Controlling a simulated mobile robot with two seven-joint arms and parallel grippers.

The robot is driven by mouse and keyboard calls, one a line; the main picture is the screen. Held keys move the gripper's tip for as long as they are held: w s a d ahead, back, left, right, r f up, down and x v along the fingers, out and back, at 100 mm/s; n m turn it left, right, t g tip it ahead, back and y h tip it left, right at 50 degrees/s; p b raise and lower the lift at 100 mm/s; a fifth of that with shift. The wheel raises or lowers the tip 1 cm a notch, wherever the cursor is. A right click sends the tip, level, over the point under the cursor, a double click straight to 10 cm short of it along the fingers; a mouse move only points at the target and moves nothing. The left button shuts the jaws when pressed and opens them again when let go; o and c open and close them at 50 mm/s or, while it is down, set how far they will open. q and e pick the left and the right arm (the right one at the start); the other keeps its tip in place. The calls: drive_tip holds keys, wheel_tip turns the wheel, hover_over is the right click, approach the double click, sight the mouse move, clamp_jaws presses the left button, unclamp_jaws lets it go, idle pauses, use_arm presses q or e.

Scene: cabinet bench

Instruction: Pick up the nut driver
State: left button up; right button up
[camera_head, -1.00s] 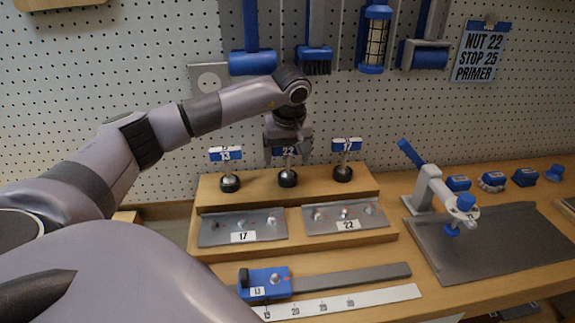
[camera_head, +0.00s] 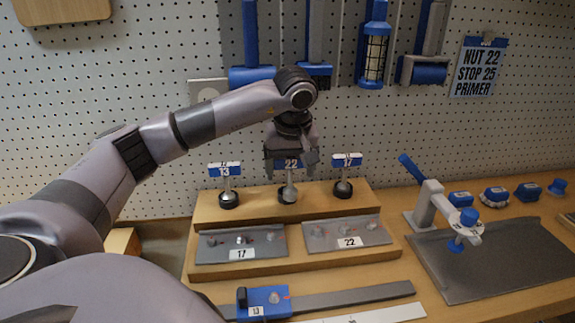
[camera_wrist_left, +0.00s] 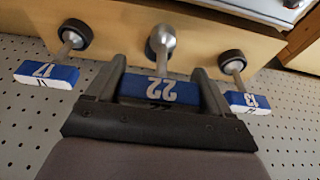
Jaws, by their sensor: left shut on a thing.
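Three nut drivers with blue-and-white number tops stand in a row on the wooden rack (camera_head: 372,202). They are nut driver 13 (camera_head: 227,185), nut driver 22 (camera_head: 288,187) and nut driver 17 (camera_head: 344,177). My left gripper (camera_head: 290,166) comes down from above and is shut on nut driver 22 by its top. In the left wrist view the blue top marked 22 (camera_wrist_left: 160,89) lies between the two fingers, with its silver shaft towards the rack. I cannot tell whether its lower end has left the rack. My right gripper is not in view.
Nut drivers 17 (camera_wrist_left: 48,75) and 13 (camera_wrist_left: 248,102) stand close on either side of the fingers. Grey plates marked 17 (camera_head: 215,256) and 22 (camera_head: 375,238) lie in front. A card (camera_head: 479,68) reads NUT 22, STOP 25, PRIMER. A press (camera_head: 432,205) stands right.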

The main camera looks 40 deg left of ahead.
use_arm(q)
drive_tip(key=s+d+b, duration=0.1)
drive_tip(key=s+d, duration=0.7)
drive_tip(key=d, duration=0.2)
drive_tip(key=shift+s+d+b, duration=0.25)
drive_tip(key=shift+d+b, duration=0.05)
drive_tip(key=shift+b, duration=0.1)
